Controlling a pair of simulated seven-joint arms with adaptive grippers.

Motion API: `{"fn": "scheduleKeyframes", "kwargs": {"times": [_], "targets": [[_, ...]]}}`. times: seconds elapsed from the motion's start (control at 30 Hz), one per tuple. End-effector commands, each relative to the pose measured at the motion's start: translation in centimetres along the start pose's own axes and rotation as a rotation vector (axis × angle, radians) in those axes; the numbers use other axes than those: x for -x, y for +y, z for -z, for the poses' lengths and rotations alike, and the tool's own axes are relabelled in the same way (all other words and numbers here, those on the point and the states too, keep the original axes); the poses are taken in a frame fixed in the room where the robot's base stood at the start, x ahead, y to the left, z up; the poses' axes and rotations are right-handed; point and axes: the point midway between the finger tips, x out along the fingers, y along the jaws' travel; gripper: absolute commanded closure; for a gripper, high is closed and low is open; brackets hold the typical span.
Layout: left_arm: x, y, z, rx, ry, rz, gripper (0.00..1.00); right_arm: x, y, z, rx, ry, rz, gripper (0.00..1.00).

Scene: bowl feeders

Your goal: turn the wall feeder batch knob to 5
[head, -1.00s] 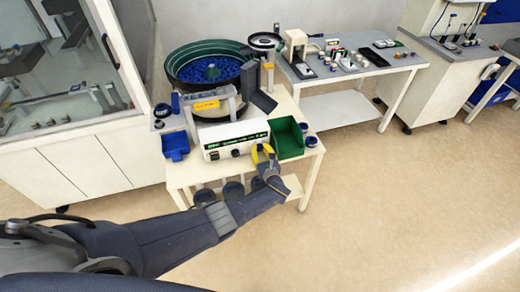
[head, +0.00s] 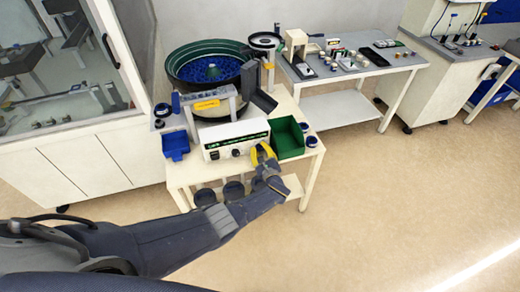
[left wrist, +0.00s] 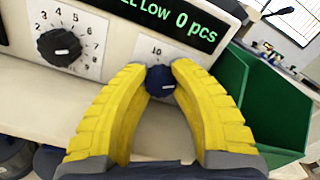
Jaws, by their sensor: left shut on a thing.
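The wall feeder's white control box (head: 225,143) stands at the front of the white table, below the green bowl (head: 208,62). In the left wrist view its green display (left wrist: 175,20) reads "LOW 0 pcs". A dark blue knob (left wrist: 160,81) sits under the display with a "10" above it; the rest of its scale is hidden behind my fingers. My left gripper (left wrist: 159,78), with yellow fingers, is shut on this knob from both sides. It also shows in the head view (head: 263,153). A black knob (left wrist: 60,47) with a numbered dial is to the left, clear of the fingers. My right gripper is not in view.
A green bin (head: 288,138) stands close to the right of the control box, and a blue bin (head: 175,146) to its left. A glass-fronted cabinet (head: 70,90) is at the left. Open floor lies in front and to the right.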

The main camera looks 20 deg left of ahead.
Motion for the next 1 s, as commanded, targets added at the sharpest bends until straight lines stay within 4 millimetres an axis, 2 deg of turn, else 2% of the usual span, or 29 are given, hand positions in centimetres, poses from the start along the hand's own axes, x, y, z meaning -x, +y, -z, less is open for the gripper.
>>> {"fn": "scheduleKeyframes", "kwargs": {"times": [0.07, 0.1, 0.3, 0.67, 0.87, 1.0], "targets": [[-0.1, 0.0, -0.1, -0.001, -0.003, 0.001, 1.00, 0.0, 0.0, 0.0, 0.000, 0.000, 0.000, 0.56], [-0.1, 0.0, -0.1, -0.002, -0.003, 0.001, 0.71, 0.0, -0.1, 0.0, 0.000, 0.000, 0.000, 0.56], [-0.1, 0.0, -0.1, -0.002, -0.002, 0.000, 0.48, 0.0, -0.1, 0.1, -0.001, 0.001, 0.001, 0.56], [0.3, 0.0, 0.0, -0.002, -0.001, 0.000, 0.46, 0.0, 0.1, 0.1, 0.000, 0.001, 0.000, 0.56], [2.1, 0.0, 0.1, 0.000, 0.001, 0.001, 0.46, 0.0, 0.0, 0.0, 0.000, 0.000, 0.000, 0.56], [4.2, 0.1, 0.1, 0.000, 0.001, 0.000, 0.46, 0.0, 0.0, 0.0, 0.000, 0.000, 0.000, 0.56]]}}
